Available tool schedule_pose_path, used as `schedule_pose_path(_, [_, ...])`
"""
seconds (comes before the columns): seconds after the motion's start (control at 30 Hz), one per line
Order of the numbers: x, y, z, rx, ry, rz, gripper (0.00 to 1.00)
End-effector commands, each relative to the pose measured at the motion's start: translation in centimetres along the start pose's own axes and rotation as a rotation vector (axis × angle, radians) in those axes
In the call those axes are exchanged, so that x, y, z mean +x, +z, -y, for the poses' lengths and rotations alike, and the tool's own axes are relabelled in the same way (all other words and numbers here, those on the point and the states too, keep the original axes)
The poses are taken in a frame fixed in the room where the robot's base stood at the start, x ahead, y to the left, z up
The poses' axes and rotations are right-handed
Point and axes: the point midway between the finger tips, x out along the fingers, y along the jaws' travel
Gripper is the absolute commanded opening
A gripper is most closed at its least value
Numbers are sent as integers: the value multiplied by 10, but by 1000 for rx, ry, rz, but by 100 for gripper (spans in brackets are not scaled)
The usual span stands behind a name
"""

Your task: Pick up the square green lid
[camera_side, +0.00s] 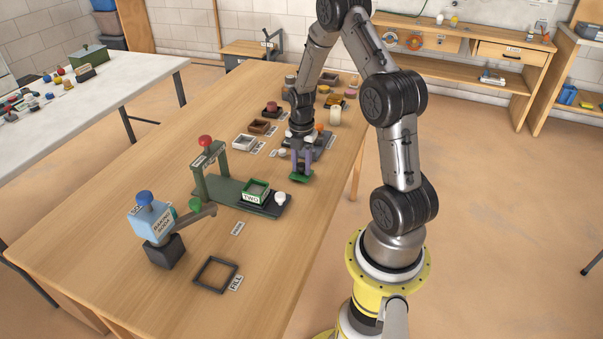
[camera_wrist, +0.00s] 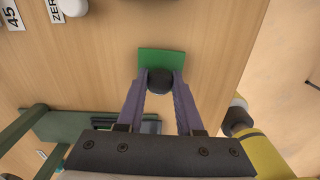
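The square green lid (camera_side: 301,177) is at my gripper's tips near the table's right side. It also shows in the wrist view (camera_wrist: 161,57), with a dark round knob (camera_wrist: 160,82) on top. My gripper (camera_side: 301,163) points down over the lid. In the wrist view its two purple fingers (camera_wrist: 160,88) stand on either side of the knob and appear to touch it. The underside of the lid is hidden, and I cannot tell whether it rests on the table or is slightly clear of it.
A green press stand (camera_side: 212,188) with a box labelled TWO (camera_side: 255,191) is in front of the gripper. A blue-headed device (camera_side: 155,222) and an empty dark frame (camera_side: 215,274) by a FILL label are nearer. Small trays (camera_side: 244,142) and other items stand behind.

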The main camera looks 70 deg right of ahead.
Motion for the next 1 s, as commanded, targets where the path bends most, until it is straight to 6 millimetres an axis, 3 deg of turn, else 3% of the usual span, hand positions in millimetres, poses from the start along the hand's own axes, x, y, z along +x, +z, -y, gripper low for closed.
schedule_pose_path(0.03, [0,0,0,0,0,0,24])
schedule_pose_path(0.17, [0,0,0,0,0,0,1])
schedule_pose_path(0.67, [-7,0,0,0,2,1,0])
schedule_pose_path(0.87, [-32,1,-1,0,5,4,0])
schedule_pose_path(1.0, [-56,-12,15,0,4,4,0])
